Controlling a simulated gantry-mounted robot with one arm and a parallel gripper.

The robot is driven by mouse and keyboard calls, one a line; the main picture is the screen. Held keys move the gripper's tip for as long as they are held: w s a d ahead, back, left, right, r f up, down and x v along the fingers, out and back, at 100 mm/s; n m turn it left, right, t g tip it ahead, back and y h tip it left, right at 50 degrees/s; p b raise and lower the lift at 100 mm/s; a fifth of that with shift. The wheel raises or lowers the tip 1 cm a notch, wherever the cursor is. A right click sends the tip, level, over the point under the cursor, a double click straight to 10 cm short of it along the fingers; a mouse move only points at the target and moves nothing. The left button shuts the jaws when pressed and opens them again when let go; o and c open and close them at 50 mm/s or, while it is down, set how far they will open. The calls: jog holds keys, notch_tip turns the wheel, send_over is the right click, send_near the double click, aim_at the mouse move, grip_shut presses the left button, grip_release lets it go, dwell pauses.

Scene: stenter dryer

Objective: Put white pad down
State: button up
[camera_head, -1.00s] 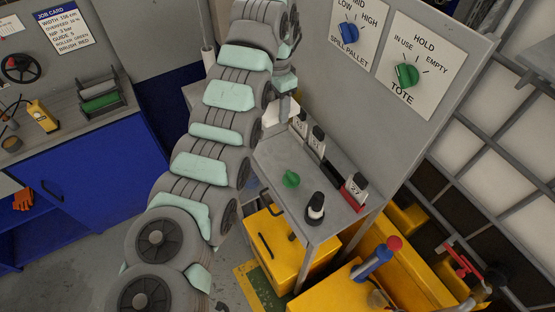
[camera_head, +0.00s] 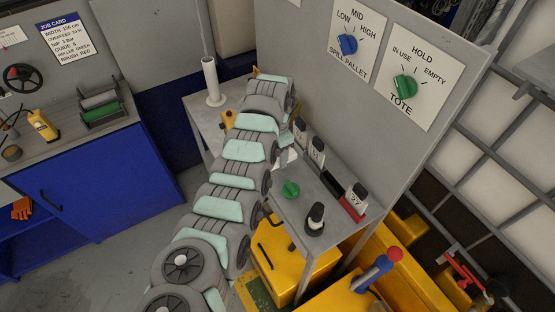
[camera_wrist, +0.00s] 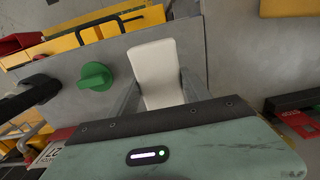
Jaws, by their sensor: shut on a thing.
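The white pad (camera_wrist: 157,72) is between the two grey fingers of my gripper (camera_wrist: 160,92) in the wrist view. The gripper is shut on it, and the pad's far end sticks out beyond the fingers over the grey bench. I cannot tell whether the pad touches the bench top. In the head view my arm hides most of the gripper. A small pale patch shows beside the arm's end, at the bench (camera_head: 338,217), but I cannot tell if it is the pad.
A green knob (camera_head: 290,190) sits on the bench, close left of the pad in the wrist view (camera_wrist: 94,76). A black-and-white bottle (camera_head: 316,216) stands near the front edge. Yellow bins (camera_head: 290,262) are below.

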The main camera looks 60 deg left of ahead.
aim_at(277, 161)
jog(key=shift+f, duration=1.75)
jog(key=shift+f, duration=0.1)
jog(key=o, duration=1.5)
notch_tip(277, 161, up, 12)
jog(key=shift+r+b, duration=0.1)
jog(key=shift+b, duration=0.3)
